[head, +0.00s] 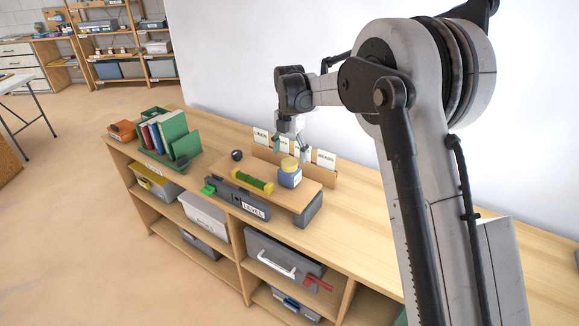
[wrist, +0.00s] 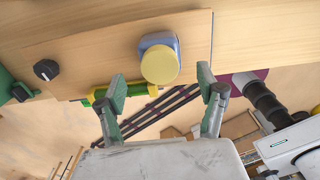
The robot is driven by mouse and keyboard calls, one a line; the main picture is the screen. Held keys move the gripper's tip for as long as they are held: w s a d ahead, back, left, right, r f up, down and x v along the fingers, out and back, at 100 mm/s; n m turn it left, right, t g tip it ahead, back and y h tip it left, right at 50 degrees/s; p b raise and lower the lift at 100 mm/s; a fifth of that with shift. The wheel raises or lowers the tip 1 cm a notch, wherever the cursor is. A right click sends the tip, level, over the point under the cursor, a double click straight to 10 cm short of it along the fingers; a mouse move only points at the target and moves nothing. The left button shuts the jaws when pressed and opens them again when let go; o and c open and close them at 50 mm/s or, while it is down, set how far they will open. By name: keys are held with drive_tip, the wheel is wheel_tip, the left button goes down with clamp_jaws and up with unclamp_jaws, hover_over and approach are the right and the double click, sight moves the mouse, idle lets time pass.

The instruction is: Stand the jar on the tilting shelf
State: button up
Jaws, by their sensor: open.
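The jar (head: 290,178), blue with a pale yellow lid, stands upright on the wooden tilting shelf (head: 305,190), towards its right end. In the wrist view the jar (wrist: 160,60) lies just beyond and between my fingertips, apart from both. My gripper (head: 291,150) is open and empty, just above and behind the jar in the head view. The shelf sits on a grey base labelled LEVEL (head: 240,200). A yellow-green level vial (head: 252,180) lies along its front edge. I cannot tell any small tilt of the shelf.
A black knob (head: 237,155) is at the shelf's left end. Label cards (head: 326,159) stand in a wooden holder behind. A green rack with books (head: 170,137) is on the left. The bench top to the right (head: 370,225) is clear.

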drive_tip(key=shift+r, duration=1.8)
drive_tip(key=shift+s+d+r, duration=0.15)
drive_tip(key=shift+d+r, duration=0.05)
drive_tip(key=shift+r, duration=0.1)
drive_tip(key=s+d+r+m+t, duration=0.2)
drive_tip(key=s+d+r+m, duration=0.45)
drive_tip(key=s, duration=0.25)
drive_tip(key=s+d+r+m+t, duration=0.1)
drive_tip(key=s+d+r+m, duration=0.5)
drive_tip(key=s+m, duration=0.25)
drive_tip(key=s+d+f+m+t, duration=0.2)
drive_tip(key=s+d+m, duration=0.2)
drive_tip(key=s+m, duration=0.3)
drive_tip(key=s+d+f+m+t, duration=0.2)
drive_tip(key=s+m, duration=0.5)
drive_tip(key=s, duration=0.9)
drive_tip(key=d+f, duration=0.1)
drive_tip(key=d, duration=0.1)
drive_tip(key=shift+s+d+f+m, duration=0.3)
drive_tip(key=shift+s+f, duration=0.05)
drive_tip(key=shift+f, duration=0.15)
wheel_tip(320, 180, down, 4)
drive_tip(key=b, duration=0.4)
